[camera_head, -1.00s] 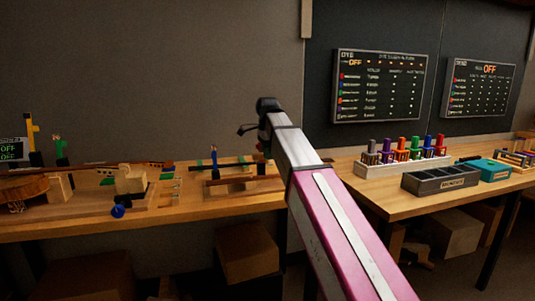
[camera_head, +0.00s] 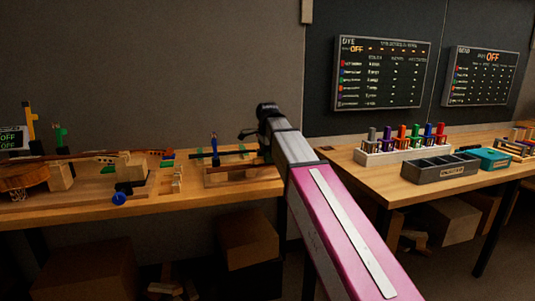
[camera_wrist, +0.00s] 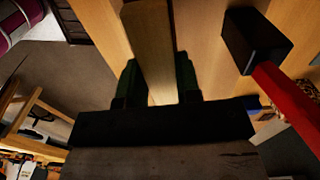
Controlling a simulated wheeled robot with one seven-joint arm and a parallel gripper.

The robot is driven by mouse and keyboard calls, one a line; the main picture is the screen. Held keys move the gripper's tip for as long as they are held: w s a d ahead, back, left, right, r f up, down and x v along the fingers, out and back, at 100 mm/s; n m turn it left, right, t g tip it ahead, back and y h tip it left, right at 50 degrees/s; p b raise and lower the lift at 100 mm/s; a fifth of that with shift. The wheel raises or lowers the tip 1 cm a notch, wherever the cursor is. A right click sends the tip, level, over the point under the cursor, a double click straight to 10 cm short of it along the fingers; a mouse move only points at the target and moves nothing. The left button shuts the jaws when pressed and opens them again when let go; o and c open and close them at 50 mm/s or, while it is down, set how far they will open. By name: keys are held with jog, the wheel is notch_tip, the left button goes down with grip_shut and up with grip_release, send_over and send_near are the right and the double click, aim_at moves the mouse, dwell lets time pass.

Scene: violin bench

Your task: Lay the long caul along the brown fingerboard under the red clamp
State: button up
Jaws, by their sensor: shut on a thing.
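My gripper (camera_wrist: 158,78) has its two dark fingers shut on a long, pale wooden strip, which I take as the long caul (camera_wrist: 148,35). The strip runs up and away between the fingers in the wrist view. A red bar with a black block, likely the red clamp (camera_wrist: 288,95), lies to the right of my gripper, apart from the strip. In the head view my wrist end (camera_head: 268,115) is over the left bench's right part, and the caul cannot be made out. A brown bar, possibly the fingerboard (camera_head: 235,176), lies on a board just left of it.
The left bench (camera_head: 230,195) also holds a violin body (camera_head: 25,180), wooden blocks and upright yellow and green clamps. The right bench (camera_head: 395,188) holds a rack of coloured clamps (camera_head: 385,155), a dark tray (camera_head: 440,170) and a teal box (camera_head: 488,158).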

jog(key=o, duration=1)
jog(key=shift+r, duration=0.1)
notch_tip(320, 180, up, 10)
jog(key=shift+r, duration=0.25)
